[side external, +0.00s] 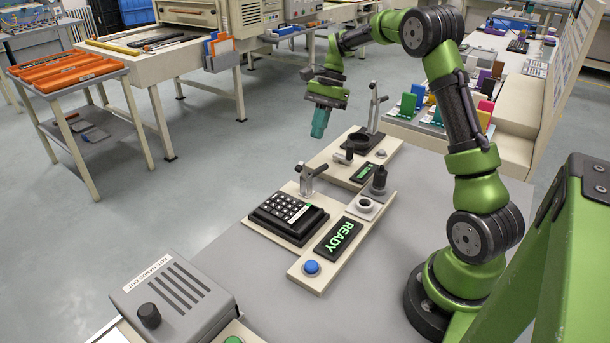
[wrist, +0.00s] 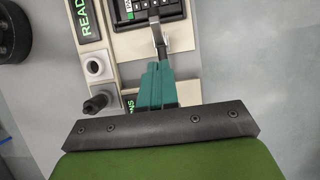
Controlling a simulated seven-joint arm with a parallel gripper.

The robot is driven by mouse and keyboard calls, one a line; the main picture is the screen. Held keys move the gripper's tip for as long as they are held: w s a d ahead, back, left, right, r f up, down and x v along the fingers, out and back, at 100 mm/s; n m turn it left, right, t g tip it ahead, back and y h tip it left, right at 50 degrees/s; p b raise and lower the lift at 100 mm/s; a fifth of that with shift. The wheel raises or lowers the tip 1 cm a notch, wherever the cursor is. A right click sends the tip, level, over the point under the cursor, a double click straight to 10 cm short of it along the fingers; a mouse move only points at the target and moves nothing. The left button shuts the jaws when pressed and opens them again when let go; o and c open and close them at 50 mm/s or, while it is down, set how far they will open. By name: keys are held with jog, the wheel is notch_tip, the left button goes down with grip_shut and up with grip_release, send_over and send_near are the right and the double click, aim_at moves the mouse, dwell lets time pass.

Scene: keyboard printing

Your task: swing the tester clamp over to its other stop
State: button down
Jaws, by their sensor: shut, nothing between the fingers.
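The tester clamp (side external: 311,178) is a grey metal lever on a short post at the back edge of the keypad fixture, beside the black keypad (side external: 289,214). In the wrist view the clamp (wrist: 160,40) lies just beyond my fingertips, with its dark bar pointing toward the keypad (wrist: 148,10). My gripper (side external: 320,132) has teal fingers, shut and empty, pointing down above the far side of the fixture. It also shows in the wrist view (wrist: 157,68). It appears apart from the clamp; the exact gap cannot be told.
A green-lit READY display (side external: 338,238), a blue button (side external: 311,267) and a black knob (side external: 379,180) sit on the cream board in front. A metal stand (side external: 375,105) with a black ring rises behind. A grey box (side external: 172,298) stands at the front left.

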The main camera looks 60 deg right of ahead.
aim_at(303, 163)
jog(key=a+f, duration=0.3)
jog(key=shift+a, duration=0.15)
jog(key=shift+a+f, duration=0.3)
jog(key=shift+a, duration=0.5)
jog(key=shift+a, duration=0.1)
jog(key=shift+a+h, duration=0.2)
jog(key=shift+h, duration=0.2)
